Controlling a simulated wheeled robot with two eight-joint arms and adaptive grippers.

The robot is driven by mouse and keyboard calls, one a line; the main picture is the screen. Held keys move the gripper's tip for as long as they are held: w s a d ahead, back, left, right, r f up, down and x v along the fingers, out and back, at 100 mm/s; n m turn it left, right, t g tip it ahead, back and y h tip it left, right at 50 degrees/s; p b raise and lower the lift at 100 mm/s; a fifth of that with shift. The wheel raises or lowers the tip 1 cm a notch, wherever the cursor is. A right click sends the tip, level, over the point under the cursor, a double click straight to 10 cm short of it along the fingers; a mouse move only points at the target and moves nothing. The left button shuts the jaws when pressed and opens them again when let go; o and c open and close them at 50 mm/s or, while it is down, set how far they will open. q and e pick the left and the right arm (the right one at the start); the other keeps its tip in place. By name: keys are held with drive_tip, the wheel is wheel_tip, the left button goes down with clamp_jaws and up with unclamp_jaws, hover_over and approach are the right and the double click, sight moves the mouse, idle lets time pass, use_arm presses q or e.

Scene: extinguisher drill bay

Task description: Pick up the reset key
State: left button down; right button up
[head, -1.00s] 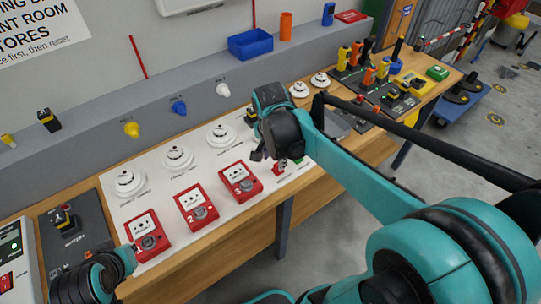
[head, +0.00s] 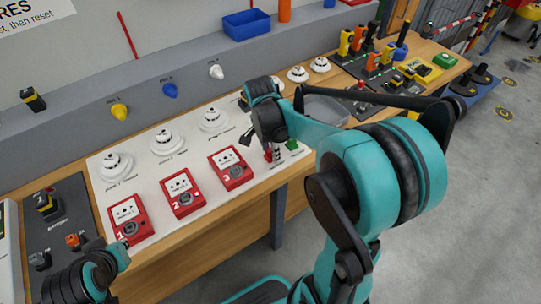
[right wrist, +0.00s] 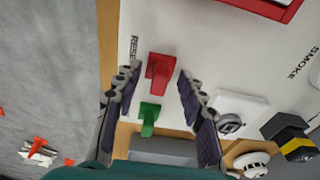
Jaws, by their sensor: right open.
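A red key-like piece (right wrist: 160,72) stands on the white panel beside lettering that begins "RESE" in the right wrist view. A similar green piece (right wrist: 148,116) is just below it there. Both also show in the head view, the red one (head: 268,155) partly hidden and the green one (head: 291,145) at the panel's right end. My right gripper (right wrist: 157,100) is open, with its fingers on either side of the two pieces; I see no contact. My left gripper (head: 122,252) is at the lower left, near call point 1; its jaws are unclear.
Red call points (head: 231,167) and white detectors (head: 213,118) line the panel. A grey key switch (right wrist: 230,123) and a yellow-black block (right wrist: 292,140) sit close to my right fingers. Several coloured tools (head: 375,60) stand at the back right. Open floor (head: 480,200) lies to the right.

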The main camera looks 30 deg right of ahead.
drive_tip(key=shift+r, duration=0.1)
drive_tip(key=shift+c, duration=0.4)
drive_tip(key=c, duration=0.9)
drive_tip(key=shift+o, duration=0.2)
